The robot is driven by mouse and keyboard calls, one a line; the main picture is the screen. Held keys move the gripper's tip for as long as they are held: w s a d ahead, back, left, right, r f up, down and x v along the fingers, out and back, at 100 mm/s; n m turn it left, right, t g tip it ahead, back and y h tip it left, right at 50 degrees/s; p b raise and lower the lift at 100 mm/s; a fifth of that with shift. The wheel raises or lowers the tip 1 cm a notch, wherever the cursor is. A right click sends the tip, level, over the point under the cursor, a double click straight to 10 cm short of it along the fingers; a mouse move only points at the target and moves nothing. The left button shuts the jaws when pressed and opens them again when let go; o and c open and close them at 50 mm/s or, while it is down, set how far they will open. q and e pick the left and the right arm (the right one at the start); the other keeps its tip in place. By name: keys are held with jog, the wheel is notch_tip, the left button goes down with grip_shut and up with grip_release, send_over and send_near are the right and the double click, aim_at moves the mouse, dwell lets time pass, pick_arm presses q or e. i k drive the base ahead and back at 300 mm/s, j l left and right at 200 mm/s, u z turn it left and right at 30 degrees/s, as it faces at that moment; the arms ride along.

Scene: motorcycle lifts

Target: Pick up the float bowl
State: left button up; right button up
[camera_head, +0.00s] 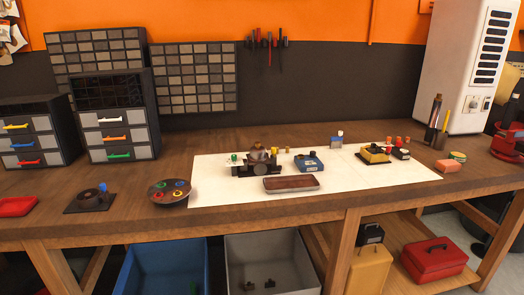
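A brown, rounded carburetor-like part (260,155) sits on a dark stand on the white mat (225,193). Beside it on the right is a small blue tray (309,166) with dark parts in it. In front lies a shallow grey tray with a brown inside (291,184). I cannot tell which of these small parts is the float bowl. Neither of my grippers is in view.
A round dark dish with coloured rings (171,191), a dark pad with a small part (91,202) and a red tray (17,206) lie left. Drawer cabinets (119,130) stand at the back left. A blue bin (160,271) and a grey bin (270,245) sit below the bench.

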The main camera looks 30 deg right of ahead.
aim_at(258, 152)
jog(key=z, duration=0.95)
jog(key=i+l, duration=0.15)
